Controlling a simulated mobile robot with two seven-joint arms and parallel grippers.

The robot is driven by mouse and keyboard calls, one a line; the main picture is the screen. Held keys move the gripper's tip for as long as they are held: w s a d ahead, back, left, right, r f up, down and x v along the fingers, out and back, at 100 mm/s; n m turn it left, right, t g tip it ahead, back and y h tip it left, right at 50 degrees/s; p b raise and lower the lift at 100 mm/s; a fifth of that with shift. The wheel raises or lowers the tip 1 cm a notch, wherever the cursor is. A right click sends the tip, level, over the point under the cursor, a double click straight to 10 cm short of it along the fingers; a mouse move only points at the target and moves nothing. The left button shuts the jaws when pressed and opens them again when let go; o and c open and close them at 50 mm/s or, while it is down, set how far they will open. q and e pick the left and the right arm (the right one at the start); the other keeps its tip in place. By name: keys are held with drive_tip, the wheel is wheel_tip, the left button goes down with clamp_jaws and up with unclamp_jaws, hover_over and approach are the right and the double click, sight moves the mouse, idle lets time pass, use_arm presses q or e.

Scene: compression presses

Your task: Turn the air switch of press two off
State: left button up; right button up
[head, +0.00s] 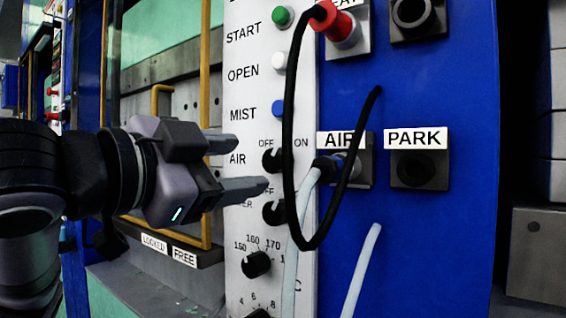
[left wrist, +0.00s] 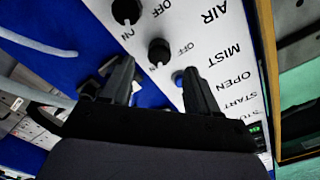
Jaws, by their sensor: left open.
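The air switch (head: 272,160) is a black knob beside the label AIR on the white panel (head: 240,130), with OFF at its upper left and ON at its right. I cannot tell which mark it points to. My left gripper (head: 240,166) is open, its two fingers pointing at the panel just left of the switch. In the left wrist view the air switch (left wrist: 160,52) shows between the open fingers (left wrist: 157,70); I cannot tell whether they touch it. The press number is not readable. My right gripper is not in view.
A second black knob (head: 273,212) sits just below, and a blue button (head: 278,108) just above. A black cable (head: 288,130) loops close to the switch's right side. A pale hose (head: 297,235) hangs below. A yellow frame (head: 205,70) stands left of the panel.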

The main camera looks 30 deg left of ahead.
sight(269, 164)
use_arm(q)
drive_tip(key=shift+w+d, duration=0.15)
drive_tip(key=shift+w, duration=1.4)
drive_tip(key=shift+w+d, duration=0.15)
drive_tip(key=shift+w, duration=1.4)
drive_tip(key=c, duration=1)
